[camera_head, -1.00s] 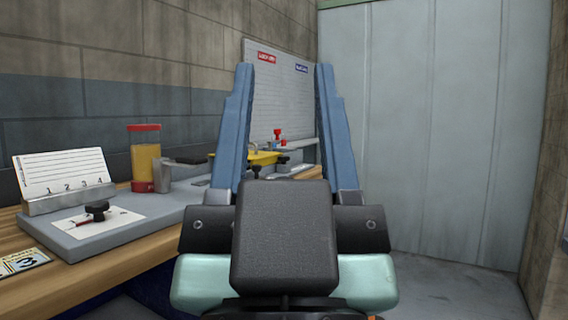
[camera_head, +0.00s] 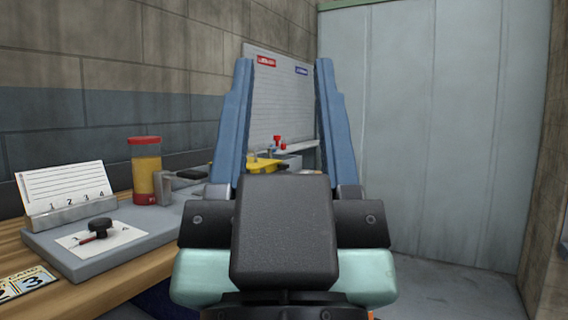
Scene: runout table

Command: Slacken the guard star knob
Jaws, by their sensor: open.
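My gripper (camera_head: 283,62) stands upright in the middle of the view, its two blue fingers wide apart with nothing between them. A black knob (camera_head: 102,228) sits on a grey plate (camera_head: 150,232) at the left, over a white card with a red pointer. A yellow part (camera_head: 262,165) lies farther back on the bench, partly hidden behind the left finger. Small red-topped parts (camera_head: 277,140) show beyond it, between the fingers. I cannot tell for sure which of these is the guard star knob. My gripper touches none of them.
A whiteboard (camera_head: 283,105) hangs behind. Grey panels (camera_head: 430,130) close off the back right. The floor (camera_head: 455,293) at right looks clear.

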